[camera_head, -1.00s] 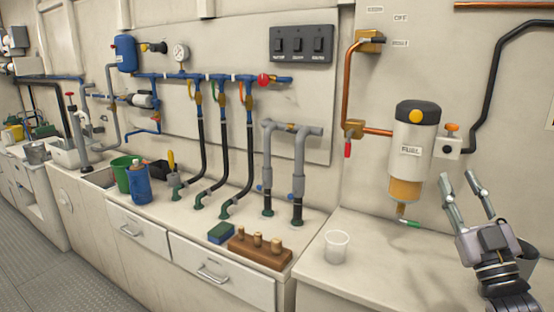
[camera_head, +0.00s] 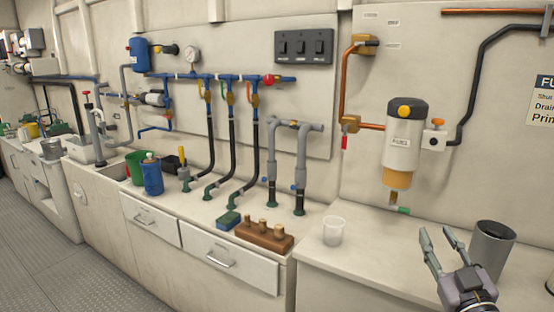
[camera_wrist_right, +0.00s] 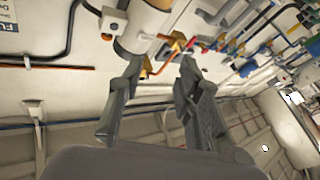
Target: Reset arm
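My right gripper (camera_head: 440,240) is at the lower right of the head view, above the right-hand counter. Its two fingers are spread with nothing between them. In the right wrist view the two fingers (camera_wrist_right: 155,95) also stand apart and empty, with the wall fittings behind them. The fuel filter (camera_head: 401,145) is on the wall up and to the left of the gripper, apart from it. My left gripper is not in view.
A grey cup (camera_head: 491,250) stands just right of the gripper. A clear cup (camera_head: 333,231) stands left of it on the counter (camera_head: 375,250). A brown block with pegs (camera_head: 263,236) and a blue-green sponge (camera_head: 228,221) lie further left. Hoses and valves line the wall.

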